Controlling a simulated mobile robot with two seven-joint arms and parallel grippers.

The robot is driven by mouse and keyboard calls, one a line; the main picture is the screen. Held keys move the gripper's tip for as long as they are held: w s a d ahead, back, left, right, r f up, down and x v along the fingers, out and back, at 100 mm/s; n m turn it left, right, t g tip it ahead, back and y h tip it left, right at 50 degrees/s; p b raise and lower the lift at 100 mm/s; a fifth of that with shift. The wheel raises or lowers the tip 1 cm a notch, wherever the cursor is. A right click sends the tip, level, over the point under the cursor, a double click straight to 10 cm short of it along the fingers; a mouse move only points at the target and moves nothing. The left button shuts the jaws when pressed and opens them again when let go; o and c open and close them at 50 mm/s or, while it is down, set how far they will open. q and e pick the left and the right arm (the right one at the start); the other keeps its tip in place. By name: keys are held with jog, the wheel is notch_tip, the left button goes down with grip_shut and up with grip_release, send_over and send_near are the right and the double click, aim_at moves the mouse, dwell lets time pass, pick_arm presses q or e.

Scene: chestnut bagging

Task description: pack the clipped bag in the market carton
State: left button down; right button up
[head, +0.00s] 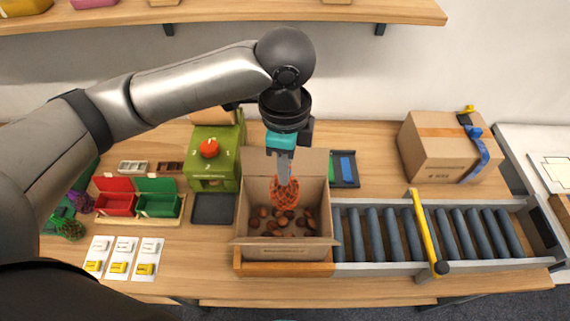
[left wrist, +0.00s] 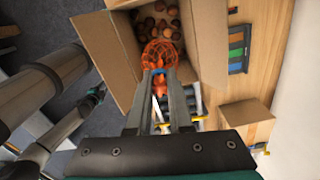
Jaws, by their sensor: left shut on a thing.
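My left gripper (head: 284,168) points down over the open market carton (head: 283,254) in the head view. It is shut on the top of an orange net bag (head: 285,194), which hangs in the carton's opening. In the left wrist view the fingers (left wrist: 158,88) close on the bag's neck, where a small blue clip (left wrist: 157,72) shows. The bag (left wrist: 160,55) hangs beyond the fingertips. Several brown chestnuts (head: 277,224) show in the carton below the bag. I cannot tell whether the bag touches them.
A roller conveyor (head: 395,234) with a yellow bar (head: 425,231) runs right of the carton. A taped closed carton (head: 440,148) stands behind it. A green machine (head: 213,155), red bin (head: 115,203) and green bin (head: 158,205) stand left. A shelf (head: 230,14) crosses above.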

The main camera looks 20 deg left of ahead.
pick_arm(q)
jog(key=shift+f+b, duration=0.3)
jog(key=shift+f, duration=0.75)
notch_tip(320, 180, down, 14)
jog(key=b, duration=0.4)
jog(key=shift+b, duration=0.35)
pick_arm(e)
notch_tip(320, 180, down, 6)
jog(key=shift+a, duration=0.1)
pick_arm(q)
jog(key=c, duration=0.7)
grip_release()
jog(key=shift+c, duration=0.2)
